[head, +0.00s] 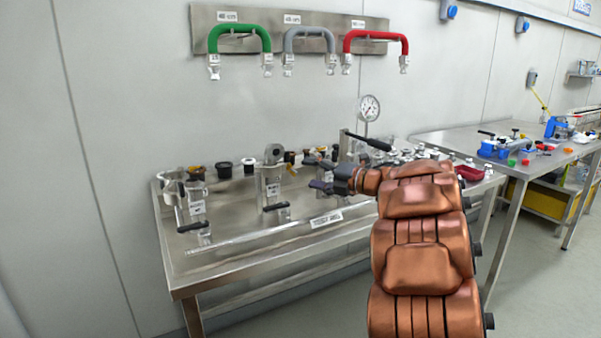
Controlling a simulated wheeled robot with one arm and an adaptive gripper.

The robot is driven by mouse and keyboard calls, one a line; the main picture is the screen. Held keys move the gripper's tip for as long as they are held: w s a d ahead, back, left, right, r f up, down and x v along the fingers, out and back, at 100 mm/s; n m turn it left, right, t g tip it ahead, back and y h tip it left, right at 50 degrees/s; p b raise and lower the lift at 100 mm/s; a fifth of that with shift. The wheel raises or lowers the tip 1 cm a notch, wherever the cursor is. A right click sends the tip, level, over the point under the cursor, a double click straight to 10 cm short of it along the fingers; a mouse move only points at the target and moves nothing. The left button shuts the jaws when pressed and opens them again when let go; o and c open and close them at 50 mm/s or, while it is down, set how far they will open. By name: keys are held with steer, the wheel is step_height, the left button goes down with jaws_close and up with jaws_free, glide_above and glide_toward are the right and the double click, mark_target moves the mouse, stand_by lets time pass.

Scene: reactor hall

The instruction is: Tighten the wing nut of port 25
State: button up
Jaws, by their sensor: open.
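My gripper (314,173) is open, its dark fingers pointing left over the steel bench (240,258). Nothing shows between the fingers. Left of it stands a metal port fixture (273,186) with a small label and a black-handled valve in front. Another metal fixture (195,200) with a black lever stands at the bench's left end. The labels are too small to read, so I cannot tell which is port 25. I cannot make out its wing nut. My arm and gripper hide part of the bench's right side.
Green (240,35), grey (309,36) and red (376,38) hoses hang on a wall rack. A pressure gauge (369,108) and a black lever (368,141) rise behind my gripper. Dark caps (224,169) line the bench's back. A second table (525,168) at right holds coloured parts.

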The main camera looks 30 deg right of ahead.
steer(key=v, duration=0.6)
steer(key=shift+s, duration=0.15)
steer(key=shift+s+d, duration=0.1)
stand_by(0.3)
